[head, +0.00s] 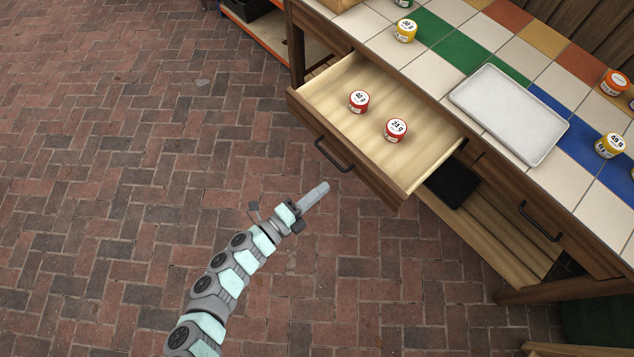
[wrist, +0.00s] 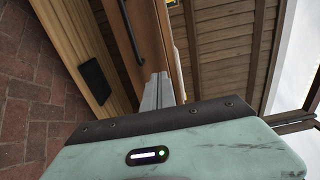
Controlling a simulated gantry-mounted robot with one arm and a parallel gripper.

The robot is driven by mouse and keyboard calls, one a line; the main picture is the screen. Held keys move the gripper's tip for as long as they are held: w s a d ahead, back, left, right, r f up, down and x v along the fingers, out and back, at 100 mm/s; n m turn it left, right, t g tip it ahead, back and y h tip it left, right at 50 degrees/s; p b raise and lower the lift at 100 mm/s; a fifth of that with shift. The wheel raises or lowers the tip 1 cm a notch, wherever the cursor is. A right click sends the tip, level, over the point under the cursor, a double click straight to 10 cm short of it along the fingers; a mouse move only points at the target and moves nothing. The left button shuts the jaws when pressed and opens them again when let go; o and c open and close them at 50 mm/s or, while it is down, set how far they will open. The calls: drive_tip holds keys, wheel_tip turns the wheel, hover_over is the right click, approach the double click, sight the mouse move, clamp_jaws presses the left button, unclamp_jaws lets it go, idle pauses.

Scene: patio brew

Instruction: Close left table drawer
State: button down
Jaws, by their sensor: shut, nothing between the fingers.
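The left table drawer (head: 362,128) is pulled far out of the wooden table in the head view. It has a dark bar handle (head: 334,155) on its front. Two red-lidded jars lie inside it, one marked 60 g (head: 358,101) and one marked 24 g (head: 396,130). My gripper (head: 322,188) is shut and empty, in front of and below the drawer front in the picture, apart from the handle. In the wrist view the shut fingers (wrist: 156,90) show near the wooden table front. The wrist view does not clearly show the left drawer.
The right drawer (head: 540,222) is shut. A dark flat object (head: 452,184) lies on the lower shelf. The brick floor (head: 130,200) at left is clear.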

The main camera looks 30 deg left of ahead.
sight(358, 160)
drive_tip(key=b+x, duration=0.3)
drive_tip(key=x, duration=0.7)
drive_tip(key=shift+w+d, duration=0.1)
drive_tip(key=shift+w, duration=0.3)
drive_tip(key=shift+d, duration=0.15)
